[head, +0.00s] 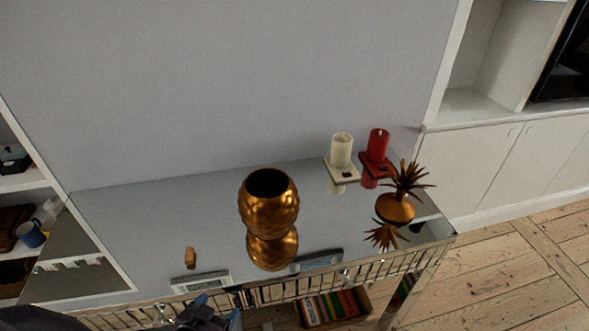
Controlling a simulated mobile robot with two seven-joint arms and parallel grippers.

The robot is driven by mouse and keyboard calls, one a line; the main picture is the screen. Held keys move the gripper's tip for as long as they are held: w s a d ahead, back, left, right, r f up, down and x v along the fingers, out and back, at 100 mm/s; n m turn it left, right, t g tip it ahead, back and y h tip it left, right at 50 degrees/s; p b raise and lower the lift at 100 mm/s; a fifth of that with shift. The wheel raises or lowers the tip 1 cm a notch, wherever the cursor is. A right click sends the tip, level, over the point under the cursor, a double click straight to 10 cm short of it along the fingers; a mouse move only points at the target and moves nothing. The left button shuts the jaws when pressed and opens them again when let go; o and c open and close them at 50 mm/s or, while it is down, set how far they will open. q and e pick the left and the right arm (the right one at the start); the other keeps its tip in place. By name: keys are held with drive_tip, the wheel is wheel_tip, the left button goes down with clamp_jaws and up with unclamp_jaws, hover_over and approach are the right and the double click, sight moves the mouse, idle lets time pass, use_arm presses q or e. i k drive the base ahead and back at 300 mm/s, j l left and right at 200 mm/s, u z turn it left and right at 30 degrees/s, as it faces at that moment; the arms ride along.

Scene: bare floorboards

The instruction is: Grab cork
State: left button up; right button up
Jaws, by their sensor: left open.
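The cork (190,257) is a small tan-brown piece standing on the left part of a glossy, mirror-like tabletop (130,225), with its reflection just below it. My left gripper (217,304) shows at the bottom edge, dark with blue parts and only partly in view. It is open and lies nearer to me than the cork, slightly to its right, apart from it. Nothing shows between its fingers. My right gripper is not in view.
A gold vase (268,200) stands right of the cork. A white candle (341,150), a red candle (377,145) and a gold leafy ornament (395,208) stand further right. A metal lattice (390,268) runs along the near edge.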

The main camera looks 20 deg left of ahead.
sight(189, 258)
drive_tip(key=u, duration=1.5)
